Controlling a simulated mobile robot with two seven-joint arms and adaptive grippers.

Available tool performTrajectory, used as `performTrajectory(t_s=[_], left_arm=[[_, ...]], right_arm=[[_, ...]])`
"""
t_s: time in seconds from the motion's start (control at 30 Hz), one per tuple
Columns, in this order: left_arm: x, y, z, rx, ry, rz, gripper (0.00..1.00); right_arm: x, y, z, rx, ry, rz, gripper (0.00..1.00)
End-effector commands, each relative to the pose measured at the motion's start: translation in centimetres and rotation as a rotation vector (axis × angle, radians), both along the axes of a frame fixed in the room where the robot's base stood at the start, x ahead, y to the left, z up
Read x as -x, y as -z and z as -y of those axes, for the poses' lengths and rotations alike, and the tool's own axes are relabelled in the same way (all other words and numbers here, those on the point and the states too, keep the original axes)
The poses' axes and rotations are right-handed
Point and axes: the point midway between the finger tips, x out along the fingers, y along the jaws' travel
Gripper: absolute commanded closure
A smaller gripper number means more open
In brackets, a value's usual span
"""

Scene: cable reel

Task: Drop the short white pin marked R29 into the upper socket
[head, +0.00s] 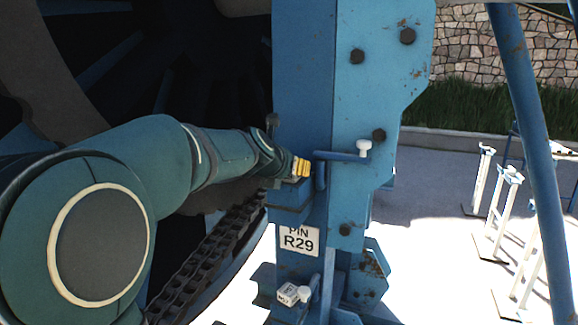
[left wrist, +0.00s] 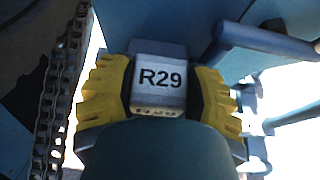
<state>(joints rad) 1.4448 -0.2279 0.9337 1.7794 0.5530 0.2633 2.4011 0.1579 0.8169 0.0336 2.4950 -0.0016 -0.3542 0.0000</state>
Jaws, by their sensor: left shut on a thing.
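My left gripper (head: 301,168) reaches in from the left to the blue post (head: 304,80), its yellow fingertips beside the post's face. In the left wrist view the yellow fingers (left wrist: 160,92) are shut on the white pin marked R29 (left wrist: 160,77), one finger on each side of its block-shaped head. The pin's lower part is hidden, and so is the pin in the head view. A blue ledge (head: 289,196) lies just under the fingertips; the upper socket's opening is not visible, so I cannot tell whether the pin is in it. My right gripper is not in view.
A PIN R29 label (head: 299,240) is on the post below the gripper. A blue lever (head: 340,156) with a white knob sticks out to the right. A white marked block (head: 289,293) sits lower down. A chain (head: 205,262) runs at lower left.

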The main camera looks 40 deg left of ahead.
Motion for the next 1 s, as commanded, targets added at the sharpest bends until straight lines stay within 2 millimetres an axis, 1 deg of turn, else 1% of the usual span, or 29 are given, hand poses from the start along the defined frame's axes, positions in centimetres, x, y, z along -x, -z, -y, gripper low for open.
performTrajectory(t_s=[0.13,0.4,0.43,0.47,0.5,0.53,0.87,1.0], left_arm=[[-0.03,-0.17,0.00,-0.001,-0.001,0.003,0.90],[-0.03,-0.11,-0.01,-0.002,0.000,0.002,0.90],[-0.03,-0.12,-0.01,-0.002,0.000,0.002,0.37],[-0.03,-0.11,-0.01,-0.002,0.000,0.002,0.27],[-0.03,-0.11,-0.01,-0.002,0.000,0.002,0.13],[-0.02,-0.10,-0.01,-0.002,0.000,0.002,0.10],[0.07,0.02,0.02,-0.001,0.000,-0.001,0.10],[0.56,-0.31,0.30,-0.004,0.002,-0.002,0.10]], right_arm=[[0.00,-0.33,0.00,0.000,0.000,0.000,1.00],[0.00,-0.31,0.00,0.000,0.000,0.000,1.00],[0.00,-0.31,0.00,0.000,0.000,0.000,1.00],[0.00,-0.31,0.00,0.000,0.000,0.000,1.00],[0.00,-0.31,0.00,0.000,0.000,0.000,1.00],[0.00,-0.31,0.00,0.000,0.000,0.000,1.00],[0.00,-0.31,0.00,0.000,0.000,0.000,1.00],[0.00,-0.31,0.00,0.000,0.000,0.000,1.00]])
